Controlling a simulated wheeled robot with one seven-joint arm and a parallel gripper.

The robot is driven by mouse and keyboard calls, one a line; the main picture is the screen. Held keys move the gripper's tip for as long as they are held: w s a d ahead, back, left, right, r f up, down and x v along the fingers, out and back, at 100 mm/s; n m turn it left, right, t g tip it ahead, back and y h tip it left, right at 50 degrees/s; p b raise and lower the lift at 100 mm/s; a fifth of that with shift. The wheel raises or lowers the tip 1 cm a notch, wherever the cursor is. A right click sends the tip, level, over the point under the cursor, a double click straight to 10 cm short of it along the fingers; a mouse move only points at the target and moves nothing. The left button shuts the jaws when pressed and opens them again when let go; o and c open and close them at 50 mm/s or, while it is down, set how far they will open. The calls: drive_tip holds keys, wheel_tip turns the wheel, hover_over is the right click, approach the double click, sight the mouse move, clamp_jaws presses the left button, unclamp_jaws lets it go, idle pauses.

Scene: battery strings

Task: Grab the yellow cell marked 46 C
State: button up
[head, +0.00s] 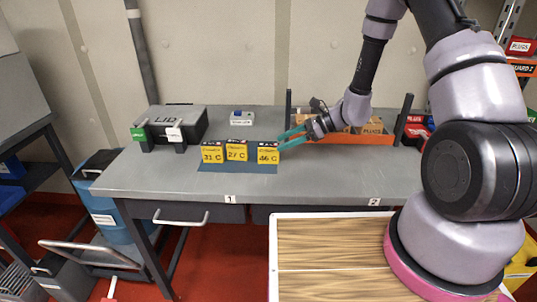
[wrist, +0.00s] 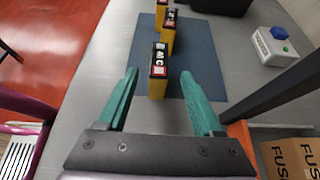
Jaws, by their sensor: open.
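The yellow cell marked 46 C (head: 268,154) stands upright on the right part of a dark blue mat (head: 240,168). It has a black top. My gripper (head: 281,142) is open, with its teal fingers pointing left at the cell's right side. In the wrist view the nearest yellow cell (wrist: 158,86), its label hard to read, appears between the two fingertips, with a gap on each side. Whether the tips reach alongside it is unclear. Cells marked 27 C (head: 236,152) and 31 C (head: 212,154) stand to its left, and they show beyond it in the wrist view.
A black case (head: 180,122) is at the back left, with green and white tags in front. A small white box with a blue button (head: 241,117) is behind the mat. An orange tray (head: 345,138) of boxes and dark posts (head: 402,118) stand right.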

sight(273, 145)
drive_tip(key=x, duration=0.6)
drive_tip(key=shift+s+a+r, duration=0.1)
drive_tip(key=shift+r, duration=0.15)
clamp_jaws()
